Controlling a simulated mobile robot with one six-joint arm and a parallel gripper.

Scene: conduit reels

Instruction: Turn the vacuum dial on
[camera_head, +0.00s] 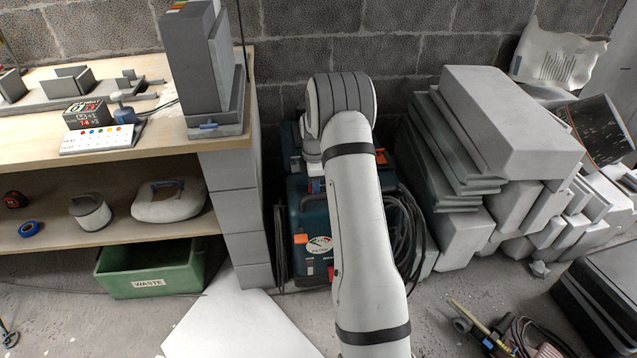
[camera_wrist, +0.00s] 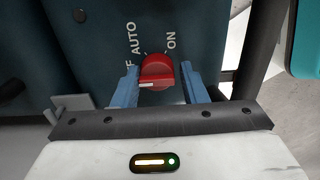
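The vacuum (camera_head: 306,265) is a dark teal machine on the floor by the back wall, partly hidden behind my arm. In the wrist view, its teal panel (camera_wrist: 88,50) carries a red dial (camera_wrist: 157,69) with a white mark along its lower edge. AUTO is printed above left of the dial and ON above right. A label at the left is partly covered, with only an F showing. My gripper (camera_wrist: 159,72) is open, with one blue finger on each side of the dial. A small gap shows on the right; left contact is unclear. The head view hides the gripper.
A wooden shelf unit (camera_head: 146,150) stands left of the vacuum, with a green WASTE bin (camera_head: 150,270) below. A black hose or cable (camera_head: 410,225) coils at the vacuum's right. Grey blocks (camera_head: 500,120) are piled further right. A white sheet (camera_head: 240,325) lies in front.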

